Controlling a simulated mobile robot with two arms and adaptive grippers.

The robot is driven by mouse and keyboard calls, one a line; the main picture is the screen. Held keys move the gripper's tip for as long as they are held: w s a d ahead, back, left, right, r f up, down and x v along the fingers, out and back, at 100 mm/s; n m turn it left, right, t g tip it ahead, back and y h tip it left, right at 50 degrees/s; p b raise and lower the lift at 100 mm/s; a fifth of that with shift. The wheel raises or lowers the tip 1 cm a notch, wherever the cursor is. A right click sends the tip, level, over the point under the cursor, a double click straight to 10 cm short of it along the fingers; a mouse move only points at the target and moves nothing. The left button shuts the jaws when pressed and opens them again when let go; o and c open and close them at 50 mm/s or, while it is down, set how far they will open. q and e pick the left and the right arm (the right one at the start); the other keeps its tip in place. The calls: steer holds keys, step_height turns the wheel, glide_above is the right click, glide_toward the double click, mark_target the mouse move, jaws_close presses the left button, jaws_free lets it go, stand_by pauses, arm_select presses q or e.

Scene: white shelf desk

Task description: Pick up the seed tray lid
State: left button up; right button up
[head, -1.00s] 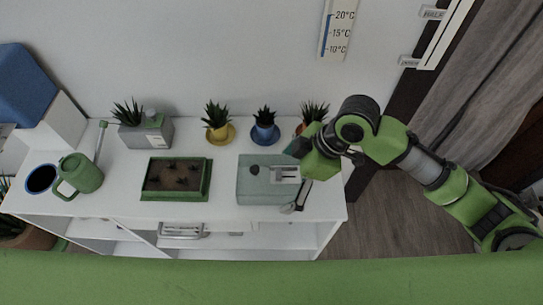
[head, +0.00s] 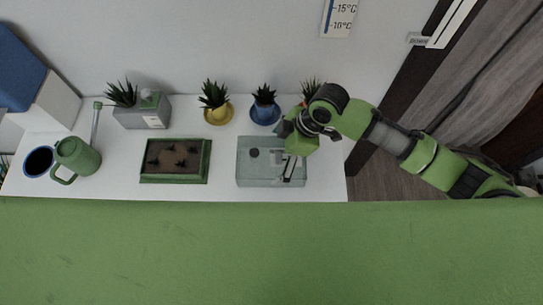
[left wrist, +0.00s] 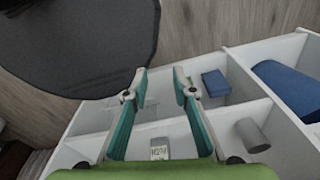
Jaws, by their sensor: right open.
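The seed tray lid (head: 256,178) is a see-through grey-green box shape with a dark round spot on top. It rests on the white desk in the head view, right of the green seed tray (head: 174,178). My right gripper (head: 290,168) is open and empty over the right part of the lid, pointing down. I cannot tell whether its fingers touch the lid. My left gripper (left wrist: 160,82) shows only in the left wrist view, open with nothing between its teal fingers, near the shelf compartments.
A watering can (head: 80,158) stands at left. In the left wrist view, a grey cylinder (left wrist: 251,134) lies in the shelf.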

mark_target(275, 156)
steer(key=p+x, duration=0.1)
steer(key=x, duration=0.2)
steer(key=shift+w+a+f, duration=0.1)
steer(key=shift+f, duration=0.35)
steer(key=c, duration=0.8)
arm_select(q)
steer(key=shift+s+a+r, duration=0.1)
steer(key=shift+s+r, duration=0.5)
steer(key=shift+s, duration=0.3)
arm_select(e)
steer(key=shift+c, duration=0.6)
arm_select(q)
steer(key=shift+w, duration=0.25)
arm_select(e)
steer(key=shift+r, duration=0.1)
